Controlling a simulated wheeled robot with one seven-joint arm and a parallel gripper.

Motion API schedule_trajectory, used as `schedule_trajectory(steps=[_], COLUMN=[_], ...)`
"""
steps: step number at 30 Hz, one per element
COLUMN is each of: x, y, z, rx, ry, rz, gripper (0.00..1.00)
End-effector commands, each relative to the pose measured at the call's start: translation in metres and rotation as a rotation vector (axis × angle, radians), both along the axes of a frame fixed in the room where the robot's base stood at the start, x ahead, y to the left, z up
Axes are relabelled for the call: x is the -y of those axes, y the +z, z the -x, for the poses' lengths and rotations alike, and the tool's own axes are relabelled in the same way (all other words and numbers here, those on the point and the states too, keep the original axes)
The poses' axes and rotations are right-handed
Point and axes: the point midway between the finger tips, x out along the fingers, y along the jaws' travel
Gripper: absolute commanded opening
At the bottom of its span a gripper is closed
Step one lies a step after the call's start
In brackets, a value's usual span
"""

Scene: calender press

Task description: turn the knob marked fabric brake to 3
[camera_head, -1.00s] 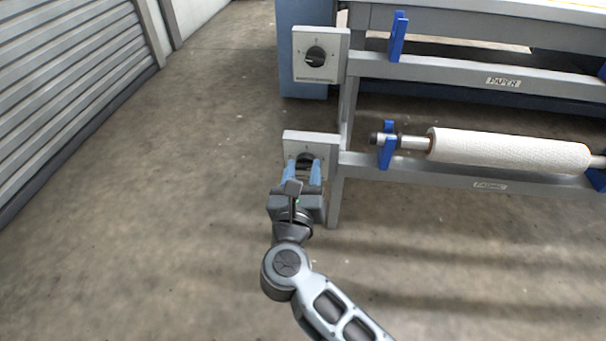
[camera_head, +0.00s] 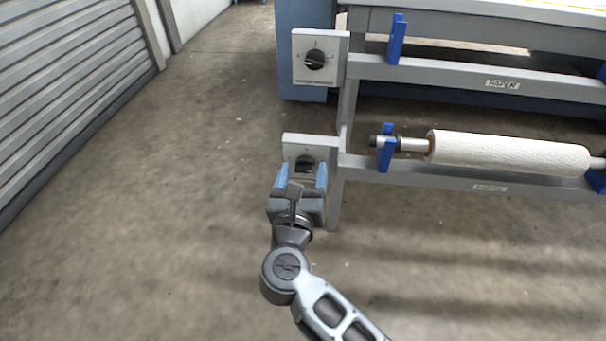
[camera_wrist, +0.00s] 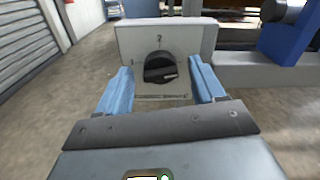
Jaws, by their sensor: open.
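The lower knob (camera_wrist: 160,68) is black and round on a pale plate (camera_wrist: 125,38) in the wrist view. A "2" shows above it, and its light pointer mark lies toward the right. The lettering below is too blurred to read. The same knob (camera_head: 304,163) shows in the head view on the lower plate (camera_head: 310,138), beside the rail that carries the white roll. My gripper (camera_head: 300,178) is open in front of it. Its blue fingers, also in the wrist view (camera_wrist: 163,88), stand apart to the left and right of the knob, not visibly touching it.
A second plate with a black knob (camera_head: 315,60) is higher on the frame, by the rail labelled PAPER (camera_head: 502,85). A white roll (camera_head: 508,152) rests on blue brackets (camera_head: 386,146) at the right. Open concrete floor (camera_head: 180,200) lies to the left, before a grey shutter (camera_head: 70,80).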

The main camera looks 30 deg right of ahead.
Motion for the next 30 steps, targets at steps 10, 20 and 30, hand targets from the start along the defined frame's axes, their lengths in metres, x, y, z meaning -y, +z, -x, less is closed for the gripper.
schedule_trajectory(steps=[10,20,30], x=[-0.022,-0.044,-0.046], y=[0.0,0.0,0.0], z=[0.029,0.061,0.063], rx=[-0.001,-0.001,0.0], ry=[0.004,0.0,0.0], rz=[-0.001,-0.001,0.0], gripper=[0.69,0.69,0.69])
